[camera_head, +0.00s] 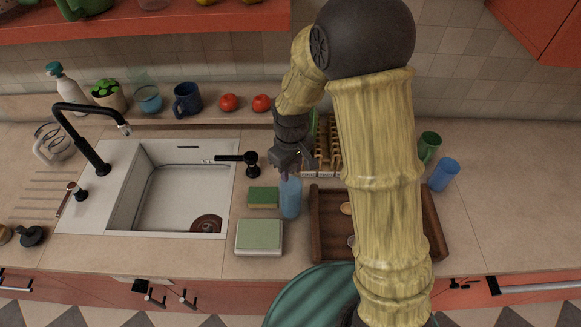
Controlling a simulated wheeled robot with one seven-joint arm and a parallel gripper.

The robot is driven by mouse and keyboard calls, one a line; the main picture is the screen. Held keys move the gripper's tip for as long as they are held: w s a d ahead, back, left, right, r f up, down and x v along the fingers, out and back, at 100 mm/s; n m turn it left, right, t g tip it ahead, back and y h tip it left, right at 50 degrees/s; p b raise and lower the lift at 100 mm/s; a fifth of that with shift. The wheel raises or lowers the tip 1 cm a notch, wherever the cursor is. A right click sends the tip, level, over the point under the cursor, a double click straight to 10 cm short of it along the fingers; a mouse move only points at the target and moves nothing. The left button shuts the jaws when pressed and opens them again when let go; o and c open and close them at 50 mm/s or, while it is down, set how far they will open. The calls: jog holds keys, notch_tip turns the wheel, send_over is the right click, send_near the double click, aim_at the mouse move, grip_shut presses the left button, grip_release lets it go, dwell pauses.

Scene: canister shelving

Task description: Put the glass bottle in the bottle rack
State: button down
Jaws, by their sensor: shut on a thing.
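The glass bottle (290,200) is blue and translucent. It is upright just right of the green sponge, and its top is hidden in my gripper (287,173). My gripper is shut on the bottle's neck from above. I cannot tell whether the bottle's base touches the counter. The bottle rack (325,162) is a light wooden rack with slots, behind and to the right of the bottle. My arm hides its right side.
A dark wooden tray (314,235) stands right of the bottle, partly behind my arm. A green and yellow sponge (263,197) and a green-lidded box (259,236) lie to its left. The sink (180,195) and black tap (85,135) are further left. Green (428,148) and blue (444,174) cups stand right.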

jog(key=shift+f, duration=0.4)
jog(key=c, duration=1.1)
grip_release()
jog(key=shift+o, duration=0.2)
notch_tip(320, 180, up, 12)
jog(key=b, duration=0.2)
jog(key=shift+b, duration=0.4)
